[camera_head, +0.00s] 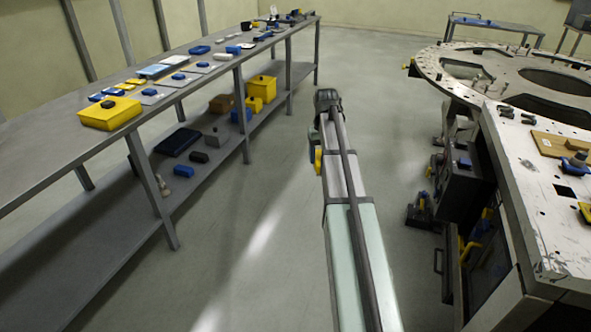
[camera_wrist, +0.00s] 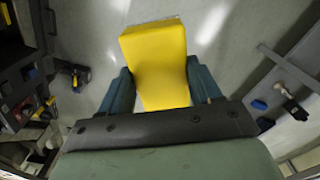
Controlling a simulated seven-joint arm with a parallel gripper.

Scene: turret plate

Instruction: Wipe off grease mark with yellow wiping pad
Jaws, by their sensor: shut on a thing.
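The yellow wiping pad (camera_wrist: 153,50) is a plain yellow block in the wrist view. My gripper (camera_wrist: 160,85) is shut on it, with one blue-grey finger on each side. The pad points away over the floor and touches no surface that I can see. In the head view, my arm hides most of the gripper; a little yellow shows at the left of the arm's far end. The white turret plate (camera_head: 513,160) is at the right, apart from my gripper. I cannot make out a grease mark for certain; the plate has several small dark specks.
A long grey bench (camera_head: 52,140) at the left carries a yellow bin (camera_head: 109,117) and several small blue and yellow things. Its lower shelf holds boxes. A wooden board (camera_head: 562,146) lies on the plate. Dark equipment stands below the plate.

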